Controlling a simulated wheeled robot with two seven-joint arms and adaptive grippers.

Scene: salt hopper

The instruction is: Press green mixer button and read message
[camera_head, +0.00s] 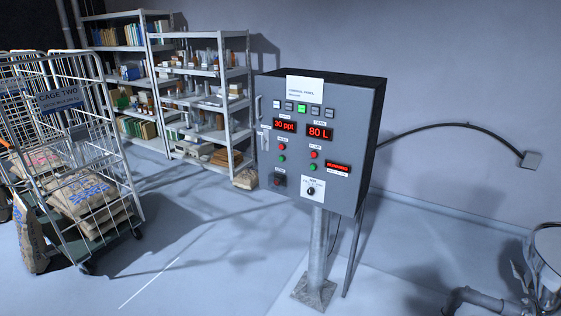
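A grey control panel box (330,185) stands on a metal post (317,245) in the middle of the view. It has two red buttons, each with a green button below: a left green button (282,158) and a right green button (313,167). Their small labels are too small to read surely. Red displays read "30 ppt" (285,125) and "80 L" (319,132). A smaller red message display (338,168) at the lower right seems to read "RUNNING". A row of small square lamps or buttons runs above, one lit green (302,107). Neither gripper is in view.
A wire cage trolley (91,105) labelled "CAGE TWO" holds sacks at the left. Loaded shelves (228,105) stand behind. A cable runs from the panel to a wall box (531,160). Metal pipework (480,299) is at the lower right. Floor before the panel is clear.

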